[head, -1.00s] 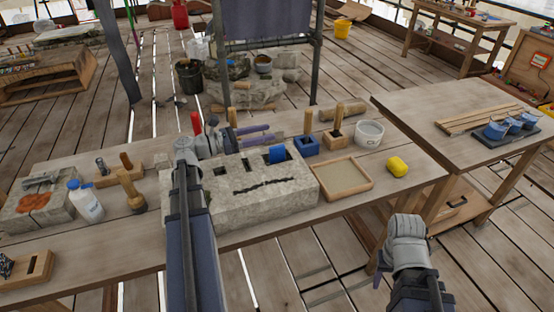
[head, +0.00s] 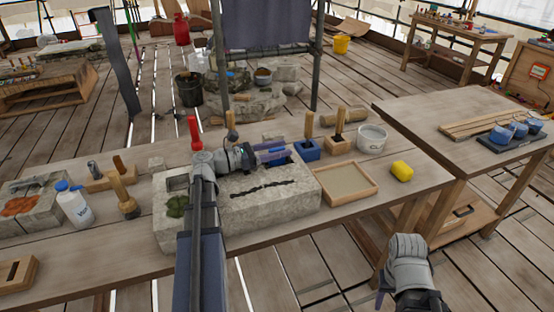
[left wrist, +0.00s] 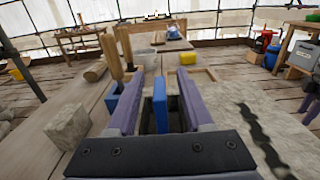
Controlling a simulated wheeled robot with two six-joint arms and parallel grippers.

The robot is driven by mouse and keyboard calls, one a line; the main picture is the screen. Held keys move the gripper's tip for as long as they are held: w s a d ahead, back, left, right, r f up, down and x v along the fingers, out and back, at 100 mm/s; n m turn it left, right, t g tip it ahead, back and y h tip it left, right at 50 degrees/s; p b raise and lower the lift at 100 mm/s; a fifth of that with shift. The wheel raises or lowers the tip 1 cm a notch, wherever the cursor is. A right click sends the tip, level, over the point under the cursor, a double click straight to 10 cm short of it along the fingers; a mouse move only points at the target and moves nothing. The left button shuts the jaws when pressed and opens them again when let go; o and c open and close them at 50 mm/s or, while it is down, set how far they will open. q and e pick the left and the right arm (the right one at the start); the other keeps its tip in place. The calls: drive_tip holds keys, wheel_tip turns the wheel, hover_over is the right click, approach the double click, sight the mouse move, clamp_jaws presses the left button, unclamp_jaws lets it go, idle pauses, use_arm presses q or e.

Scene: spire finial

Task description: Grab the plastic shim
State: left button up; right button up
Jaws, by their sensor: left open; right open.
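The plastic shim (left wrist: 160,104) is a thin blue piece standing upright in a slot of the grey stone block (head: 262,206). My left gripper (head: 274,154) lies low over the block's far right part. In the left wrist view its two purple fingers (left wrist: 159,92) are open on either side of the shim, with a gap visible on both sides. In the head view the fingers largely hide the shim. My right gripper (head: 380,300) is off the table at the lower right, mostly hidden by its own wrist, with only a purple finger part showing.
A blue holder (head: 307,151) and a wooden holder (head: 339,146), each with an upright handled tool, stand behind the block. A tray (head: 348,184), yellow sponge (head: 402,170) and grey bucket (head: 371,139) are to the right. A mallet (head: 124,196) and bottle (head: 74,204) are left.

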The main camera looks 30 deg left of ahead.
use_arm(q)
drive_tip(key=shift+x, duration=1.25)
drive_tip(key=shift+c, duration=0.2)
clamp_jaws()
